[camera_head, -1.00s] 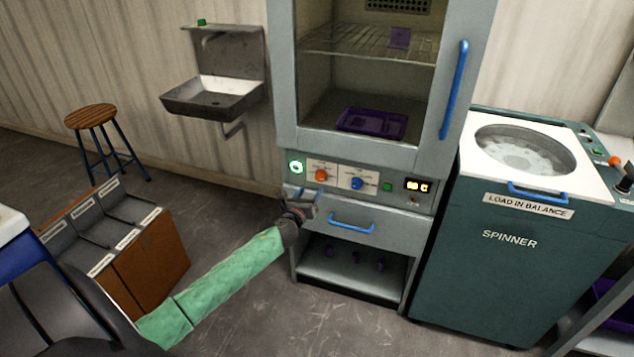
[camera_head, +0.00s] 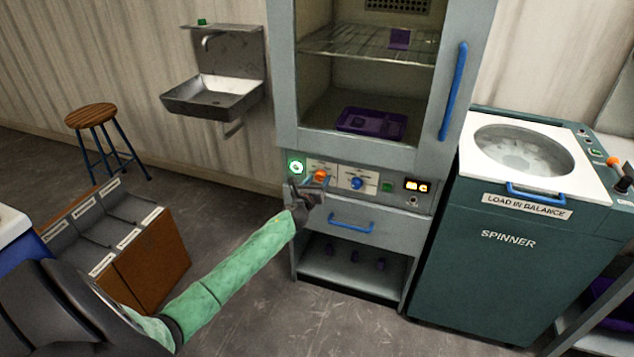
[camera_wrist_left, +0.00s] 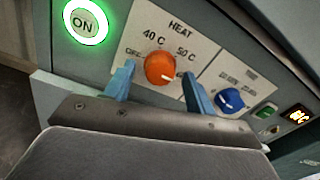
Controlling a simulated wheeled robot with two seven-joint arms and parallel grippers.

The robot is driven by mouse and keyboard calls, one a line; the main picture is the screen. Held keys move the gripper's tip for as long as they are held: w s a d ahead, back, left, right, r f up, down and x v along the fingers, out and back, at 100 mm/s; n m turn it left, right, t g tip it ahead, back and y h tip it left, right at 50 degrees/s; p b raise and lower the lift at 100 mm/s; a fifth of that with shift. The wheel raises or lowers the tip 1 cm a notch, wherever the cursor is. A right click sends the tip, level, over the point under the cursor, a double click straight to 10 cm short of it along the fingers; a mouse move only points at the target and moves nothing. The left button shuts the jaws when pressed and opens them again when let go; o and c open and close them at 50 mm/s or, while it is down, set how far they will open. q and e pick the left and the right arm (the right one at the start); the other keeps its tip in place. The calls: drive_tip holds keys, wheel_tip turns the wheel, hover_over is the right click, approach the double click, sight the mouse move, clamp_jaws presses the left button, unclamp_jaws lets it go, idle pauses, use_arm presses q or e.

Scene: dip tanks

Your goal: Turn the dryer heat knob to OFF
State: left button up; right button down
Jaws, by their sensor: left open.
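The orange heat knob (camera_head: 320,175) is on the dryer's (camera_head: 286,150) front panel, below the glass door. In the left wrist view the knob (camera_wrist_left: 160,67) sits under the word HEAT, with OFF at its left, 40 C and 50 C above, and a partly hidden label at its right. Its white mark points right and slightly down, toward that hidden label. My left gripper (camera_head: 306,188) is at the panel, just below and left of the knob. In the wrist view its blue fingers (camera_wrist_left: 160,86) are open, one on each side of the knob, with visible gaps. My right gripper is not seen.
A blue knob (camera_wrist_left: 230,99) and a green button (camera_wrist_left: 266,110) are right of the heat knob. A lit green ON button (camera_wrist_left: 86,21) is at its left. A blue drawer handle (camera_head: 352,225) is below, and the spinner (camera_head: 510,240) stands at the right.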

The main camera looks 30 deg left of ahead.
use_arm(q)
drive_tip(key=c, duration=1)
